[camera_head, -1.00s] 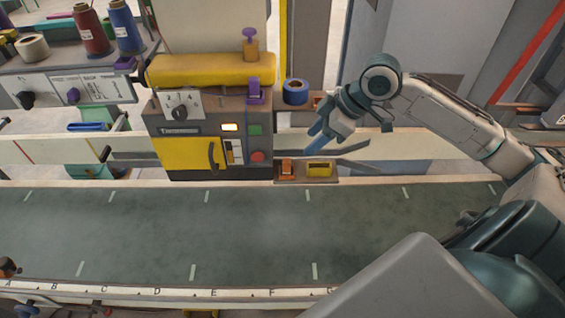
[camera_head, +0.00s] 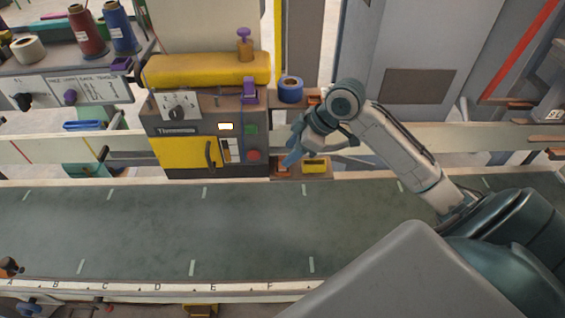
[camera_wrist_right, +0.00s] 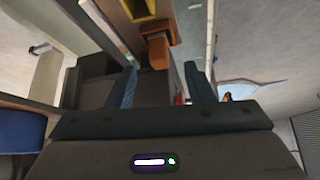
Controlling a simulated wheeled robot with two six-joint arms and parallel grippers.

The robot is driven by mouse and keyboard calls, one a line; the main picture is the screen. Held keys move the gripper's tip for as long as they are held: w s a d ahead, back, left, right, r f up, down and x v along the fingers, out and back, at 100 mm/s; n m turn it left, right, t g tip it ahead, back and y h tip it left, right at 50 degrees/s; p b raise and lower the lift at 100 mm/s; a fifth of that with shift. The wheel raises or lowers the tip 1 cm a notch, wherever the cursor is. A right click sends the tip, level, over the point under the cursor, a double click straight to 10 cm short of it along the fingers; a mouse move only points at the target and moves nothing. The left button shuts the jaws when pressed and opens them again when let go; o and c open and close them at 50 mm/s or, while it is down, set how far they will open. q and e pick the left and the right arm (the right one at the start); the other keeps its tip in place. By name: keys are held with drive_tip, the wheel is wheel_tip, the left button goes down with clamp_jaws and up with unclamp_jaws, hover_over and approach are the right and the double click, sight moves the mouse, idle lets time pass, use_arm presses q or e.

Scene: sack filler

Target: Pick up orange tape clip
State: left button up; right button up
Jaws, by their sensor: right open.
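The orange tape clip (camera_head: 283,173) sits at the left end of a small brown shelf (camera_head: 322,177) at the belt's far edge, partly hidden behind my right gripper in the head view. In the right wrist view the orange clip (camera_wrist_right: 157,50) lies ahead, between and beyond the two blue fingers. My right gripper (camera_head: 290,158) reaches down from the right, just above the clip. In the wrist view the right gripper (camera_wrist_right: 162,78) is open with nothing held between its fingers. My left gripper is not in view.
A yellow clip (camera_head: 315,166) sits right beside the orange one. The yellow and grey machine (camera_head: 184,152) stands just left of the shelf. A blue tape roll (camera_head: 291,89) is behind. The wide green belt (camera_head: 140,232) in front is bare.

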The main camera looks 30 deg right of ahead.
drive_tip(key=shift+x, duration=0.9)
drive_tip(key=shift+w+a+f, duration=0.2)
drive_tip(key=shift+a+f, duration=0.05)
drive_tip(key=shift+f, duration=0.15)
drive_tip(key=shift+c, duration=0.2)
clamp_jaws()
drive_tip(key=shift+r, duration=0.1)
